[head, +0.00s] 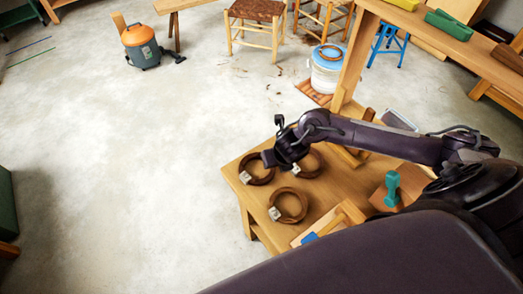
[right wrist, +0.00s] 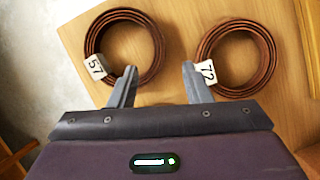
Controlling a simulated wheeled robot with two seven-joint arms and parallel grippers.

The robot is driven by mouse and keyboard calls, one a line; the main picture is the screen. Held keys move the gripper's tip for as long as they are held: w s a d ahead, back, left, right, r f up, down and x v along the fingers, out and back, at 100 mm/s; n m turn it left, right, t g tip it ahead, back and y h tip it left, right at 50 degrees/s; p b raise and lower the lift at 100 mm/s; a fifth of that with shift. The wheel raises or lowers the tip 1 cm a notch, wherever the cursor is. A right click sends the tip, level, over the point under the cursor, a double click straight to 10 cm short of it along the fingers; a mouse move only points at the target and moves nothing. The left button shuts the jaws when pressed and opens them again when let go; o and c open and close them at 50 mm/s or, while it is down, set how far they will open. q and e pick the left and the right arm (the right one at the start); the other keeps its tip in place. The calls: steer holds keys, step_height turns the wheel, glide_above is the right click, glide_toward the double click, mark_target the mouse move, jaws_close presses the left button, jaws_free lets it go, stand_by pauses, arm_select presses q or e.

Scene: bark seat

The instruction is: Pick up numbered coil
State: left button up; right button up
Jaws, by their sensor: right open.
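Three brown bark coils with pale number tags lie on the low wooden table in the head view: a near coil (head: 291,206), a back left coil (head: 257,171) and a back right coil (head: 311,164). My right gripper (head: 270,160) is over the back pair and partly covers them. In the right wrist view, the coil tagged 57 (right wrist: 124,45) is at left and the coil tagged 72 (right wrist: 236,58) at right. My right gripper (right wrist: 159,69) is open and empty, its fingertips apart between these coils. The head view tags are too small to read. My left gripper is out of view.
The low table (head: 233,181) also carries a green-handled tool (head: 391,188) and a wooden tray with something blue near my arm. A wooden post and shelf (head: 352,62) rise behind. A white bucket (head: 326,72) stands beyond.

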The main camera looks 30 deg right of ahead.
steer(key=shift+w+d+f, duration=0.2)
steer(key=shift+w+d, duration=0.05)
steer(key=shift+a+f, duration=0.1)
steer(key=shift+f, duration=0.15)
steer(key=shift+w+a+f, duration=0.15)
steer(key=shift+f, duration=0.25)
steer(key=shift+w+a+f, duration=0.15)
steer(key=shift+f, duration=0.25)
steer(key=x, duration=0.2)
steer(key=shift+w+d+f, duration=0.2)
steer(key=shift+w+f, duration=0.05)
steer(key=shift+w, duration=0.15)
steer(key=shift+w+f, duration=0.3)
steer(key=shift+f, duration=0.35)
steer(key=shift+d, duration=0.1)
steer(key=c, duration=0.5)
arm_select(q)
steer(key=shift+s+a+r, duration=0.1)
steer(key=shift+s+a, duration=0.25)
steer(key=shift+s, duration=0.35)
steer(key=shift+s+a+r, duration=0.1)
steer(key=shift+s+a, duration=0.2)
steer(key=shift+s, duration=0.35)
arm_select(e)
jaws_close()
